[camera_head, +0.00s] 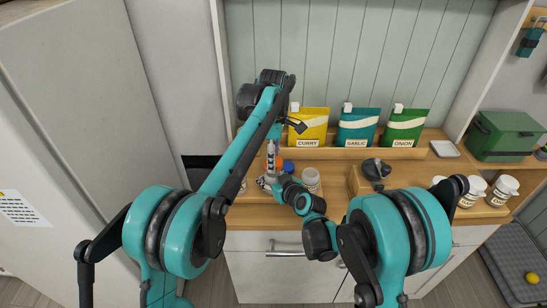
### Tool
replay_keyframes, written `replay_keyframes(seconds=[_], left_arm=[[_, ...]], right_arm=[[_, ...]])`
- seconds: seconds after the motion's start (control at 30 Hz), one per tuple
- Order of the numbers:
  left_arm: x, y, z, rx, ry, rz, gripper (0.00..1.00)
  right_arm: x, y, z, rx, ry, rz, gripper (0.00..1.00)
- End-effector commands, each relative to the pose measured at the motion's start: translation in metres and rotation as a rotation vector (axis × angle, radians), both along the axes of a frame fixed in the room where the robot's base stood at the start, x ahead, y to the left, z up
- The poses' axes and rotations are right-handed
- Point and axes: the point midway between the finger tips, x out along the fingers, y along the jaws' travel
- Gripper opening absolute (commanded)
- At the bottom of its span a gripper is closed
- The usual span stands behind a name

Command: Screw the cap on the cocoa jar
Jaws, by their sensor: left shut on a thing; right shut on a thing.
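My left gripper (271,165) reaches down from above at the left part of the wooden counter. My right gripper (266,182) comes in low from the right, just below the left one. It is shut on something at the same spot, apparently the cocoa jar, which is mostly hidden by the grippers. Whether cap and jar touch cannot be told. A blue-topped item (288,165) and a pale-lidded jar (311,177) stand just right of the grippers.
Curry (308,124), garlic (357,128) and onion (404,126) pouches stand on a raised shelf behind. A dark grey bowl-like item (376,168) sits on a wooden block. White-lidded jars (475,189) and a green box (505,137) are at right. A small white tray (444,149) is near the box.

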Motion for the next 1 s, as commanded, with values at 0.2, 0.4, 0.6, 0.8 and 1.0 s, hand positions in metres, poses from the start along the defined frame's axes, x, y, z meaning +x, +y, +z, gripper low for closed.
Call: replay_keyframes(seconds=[0.2,0.4,0.6,0.8,1.0], left_arm=[[0.0,0.0,-0.002,0.0,0.0,0.0,0.33],[0.0,0.0,-0.013,0.0,0.0,0.0,0.33],[0.0,0.0,-0.018,0.0,0.0,0.0,0.33],[0.0,0.0,-0.018,0.0,0.0,0.0,0.33],[0.0,0.0,-0.018,0.0,0.0,0.0,0.33]], right_arm=[[0.001,0.0,0.0,0.0,-0.001,-0.001,0.0],[0.001,0.0,0.0,0.0,-0.001,-0.001,0.0],[0.001,0.0,0.0,0.0,-0.001,-0.001,0.0],[0.001,0.0,0.0,0.0,-0.001,-0.001,0.0],[0.001,0.0,0.0,0.0,-0.001,-0.001,0.0]])
